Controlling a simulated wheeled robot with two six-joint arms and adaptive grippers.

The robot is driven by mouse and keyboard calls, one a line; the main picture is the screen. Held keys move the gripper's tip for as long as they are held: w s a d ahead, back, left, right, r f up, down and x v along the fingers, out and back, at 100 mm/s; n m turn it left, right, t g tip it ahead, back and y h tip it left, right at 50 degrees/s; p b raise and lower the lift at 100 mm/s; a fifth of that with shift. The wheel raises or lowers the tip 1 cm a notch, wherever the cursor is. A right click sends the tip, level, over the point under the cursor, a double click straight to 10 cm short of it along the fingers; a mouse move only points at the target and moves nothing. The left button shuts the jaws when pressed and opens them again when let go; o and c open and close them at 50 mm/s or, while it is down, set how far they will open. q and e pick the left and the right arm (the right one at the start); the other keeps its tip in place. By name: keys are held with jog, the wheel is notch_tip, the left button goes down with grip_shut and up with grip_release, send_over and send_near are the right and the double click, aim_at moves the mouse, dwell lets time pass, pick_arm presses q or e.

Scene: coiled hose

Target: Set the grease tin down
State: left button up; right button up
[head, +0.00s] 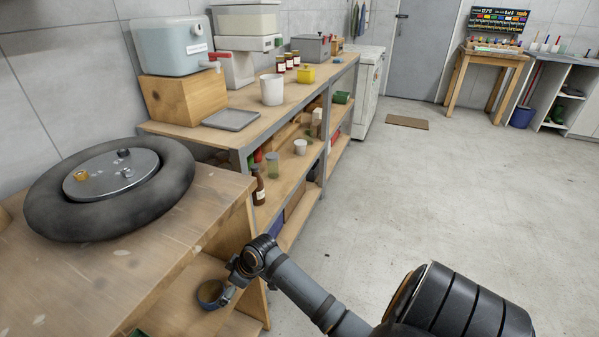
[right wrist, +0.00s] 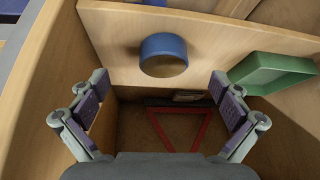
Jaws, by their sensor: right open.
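The grease tin, a short blue round tin (right wrist: 163,48), rests on a wooden shelf board (right wrist: 112,32) in the right wrist view. It also shows in the head view (head: 209,293), on the shelf under the near bench, beside my right gripper (head: 232,282). In the right wrist view my right gripper (right wrist: 159,85) is open, its two fingers spread wide. The tin lies ahead of the fingertips, between their lines, with a visible gap on both sides and no contact that I can see. My left gripper is not in view.
A green tray (right wrist: 273,73) lies right of the tin. A red triangle (right wrist: 180,128) lies lower in the shelf. A thick black ring (head: 60,215) around a grey disc (head: 110,174) lies on the bench top (head: 60,280).

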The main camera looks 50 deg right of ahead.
jog(key=s+d+f+m+g+h, duration=0.2)
jog(key=s+f, duration=1.1)
jog(key=f, duration=0.1)
jog(key=s+d+f+m+g+h, duration=0.1)
jog(key=s+d+f+m, duration=0.2)
jog(key=s+f, duration=1.1)
jog(key=shift+s+d+f+g+h, duration=0.2)
jog(key=shift+f+g+h, duration=0.2)
jog(key=shift+f, duration=0.35)
pick_arm(q)
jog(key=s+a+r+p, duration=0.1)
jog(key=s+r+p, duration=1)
jog(key=p, duration=1)
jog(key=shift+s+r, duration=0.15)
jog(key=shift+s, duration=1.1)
pick_arm(e)
jog(key=s+d+r, duration=0.1)
jog(key=s+r, duration=1)
jog(key=s, duration=0.2)
jog(key=shift+s+r, duration=0.15)
jog(key=shift+s, duration=0.05)
